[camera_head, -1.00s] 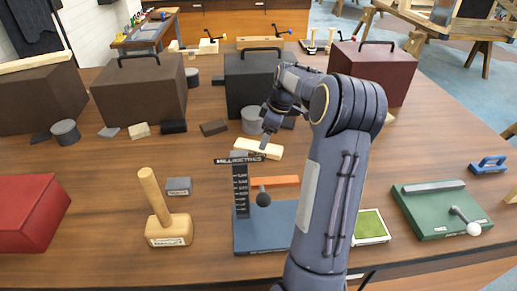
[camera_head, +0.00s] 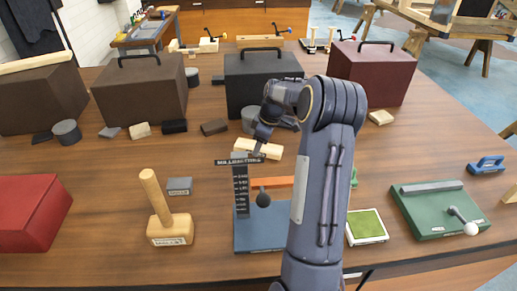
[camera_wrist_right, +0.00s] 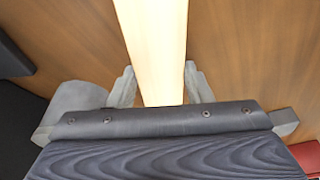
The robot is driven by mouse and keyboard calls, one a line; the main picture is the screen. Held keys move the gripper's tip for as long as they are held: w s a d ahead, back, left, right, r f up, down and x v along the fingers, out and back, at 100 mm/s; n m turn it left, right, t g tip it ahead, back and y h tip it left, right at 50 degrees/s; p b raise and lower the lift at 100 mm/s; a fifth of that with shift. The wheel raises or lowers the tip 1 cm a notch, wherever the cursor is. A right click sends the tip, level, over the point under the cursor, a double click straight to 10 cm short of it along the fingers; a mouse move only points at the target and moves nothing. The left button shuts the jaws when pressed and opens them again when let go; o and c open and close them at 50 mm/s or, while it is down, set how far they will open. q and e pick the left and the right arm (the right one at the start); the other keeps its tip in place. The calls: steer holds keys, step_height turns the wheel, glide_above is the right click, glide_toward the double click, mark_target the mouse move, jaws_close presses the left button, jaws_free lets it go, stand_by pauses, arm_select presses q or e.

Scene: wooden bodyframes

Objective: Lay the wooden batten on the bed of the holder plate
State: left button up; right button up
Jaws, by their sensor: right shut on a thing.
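The pale wooden batten (camera_head: 268,150) lies at mid-table, behind the blue plate and its scale post. My right gripper (camera_head: 258,145) is at the batten, partly hidden by my wrist. In the right wrist view the batten (camera_wrist_right: 155,40) runs between the two fingers of my right gripper (camera_wrist_right: 160,88), which is shut on it. A green plate (camera_head: 425,212) with a grey bar and a white-knobbed lever lies at the right. A blue plate (camera_head: 258,232) carries a millimetre scale post and an orange bar. I cannot tell surely which is the holder plate. My left gripper is out of view.
A mallet (camera_head: 168,225) and a small grey block (camera_head: 179,186) stand left of the blue plate. A green-topped pad (camera_head: 367,226) lies between the plates. Toolboxes (camera_head: 262,85) line the back. A red box (camera_head: 30,212) is far left.

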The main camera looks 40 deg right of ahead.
steer(key=shift+c, duration=1.4)
steer(key=shift+r, duration=0.1)
